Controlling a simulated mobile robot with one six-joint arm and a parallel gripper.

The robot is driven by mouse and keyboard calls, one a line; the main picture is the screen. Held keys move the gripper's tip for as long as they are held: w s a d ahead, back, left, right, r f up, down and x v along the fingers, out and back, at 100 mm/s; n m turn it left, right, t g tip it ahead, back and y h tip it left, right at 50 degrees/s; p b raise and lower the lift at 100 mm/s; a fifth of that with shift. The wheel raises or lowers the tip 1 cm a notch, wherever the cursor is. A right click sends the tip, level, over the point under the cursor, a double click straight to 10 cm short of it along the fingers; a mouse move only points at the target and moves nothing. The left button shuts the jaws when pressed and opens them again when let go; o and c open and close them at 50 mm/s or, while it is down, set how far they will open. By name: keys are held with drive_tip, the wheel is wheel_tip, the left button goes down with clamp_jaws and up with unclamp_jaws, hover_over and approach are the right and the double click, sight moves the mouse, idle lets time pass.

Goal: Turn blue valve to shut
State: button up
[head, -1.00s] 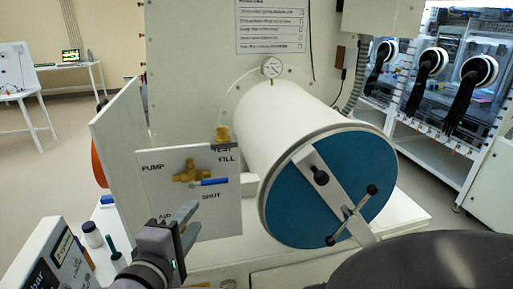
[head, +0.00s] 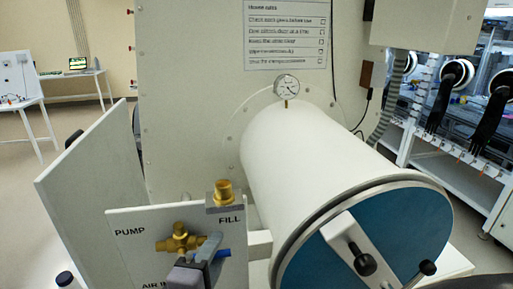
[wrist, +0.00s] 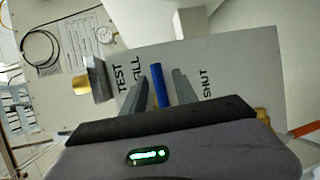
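The blue valve handle (head: 223,253) sticks out to the right from a brass valve body (head: 179,238) on a white panel. My gripper (head: 208,252) is at the handle and hides part of it in the head view. In the wrist view, the blue handle (wrist: 160,85) lies between the two grey fingers of my gripper (wrist: 162,88). Narrow gaps show on both sides, so the fingers look open around it. The SHUT label (wrist: 207,84) is on the panel, below the handle as the panel stands; my gripper hides it in the head view.
A brass fitting (head: 224,192) stands on the panel's top edge near FILL. A white cylinder with a blue door (head: 395,235) and a dark-knobbed crossbar is close on the right. A gauge (head: 286,87) sits above it. A plain white board (head: 95,165) stands behind the panel.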

drive_tip(key=shift+s, duration=0.15)
drive_tip(key=shift+c, duration=0.6)
clamp_jaws()
idle(0.6)
